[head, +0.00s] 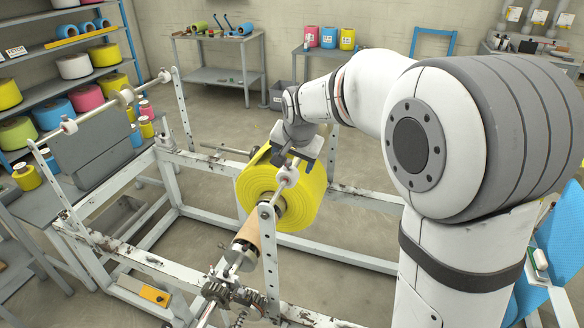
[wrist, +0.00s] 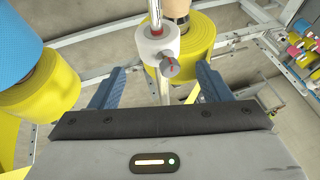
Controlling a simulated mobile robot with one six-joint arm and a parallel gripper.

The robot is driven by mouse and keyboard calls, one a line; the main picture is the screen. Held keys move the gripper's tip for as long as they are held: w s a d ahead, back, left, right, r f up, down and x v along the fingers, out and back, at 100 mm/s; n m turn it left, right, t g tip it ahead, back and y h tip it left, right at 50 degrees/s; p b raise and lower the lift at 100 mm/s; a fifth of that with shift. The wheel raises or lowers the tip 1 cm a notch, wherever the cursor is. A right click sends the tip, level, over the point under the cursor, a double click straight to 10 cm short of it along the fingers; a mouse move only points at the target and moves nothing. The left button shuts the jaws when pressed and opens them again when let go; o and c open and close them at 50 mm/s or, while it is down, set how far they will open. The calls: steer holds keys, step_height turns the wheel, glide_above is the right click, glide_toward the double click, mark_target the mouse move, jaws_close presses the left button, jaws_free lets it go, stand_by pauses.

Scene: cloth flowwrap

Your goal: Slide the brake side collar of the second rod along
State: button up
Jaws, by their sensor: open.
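A white collar (head: 288,176) sits on the metal rod through a large yellow roll (head: 305,205) in the head view. In the wrist view the collar (wrist: 152,44) shows large, with a grey knob (wrist: 170,69) on its side and the rod (wrist: 157,12) running up from it. My gripper (head: 301,158) is just above the collar and roll. In the wrist view my gripper (wrist: 160,72) has its two blue-grey fingers apart, one to each side of the collar, and neither visibly touches it. I cannot tell their height gap to the collar.
A perforated upright (head: 268,255) stands just in front of the collar. A second rod (head: 100,110) with white collars spans the frame's left side. Shelves of coloured rolls (head: 75,66) stand at the back left. The floor inside the white frame is clear.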

mark_target(291, 168)
steer(key=p+x, duration=0.1)
steer(key=x, duration=0.6)
steer(key=shift+f, duration=0.15)
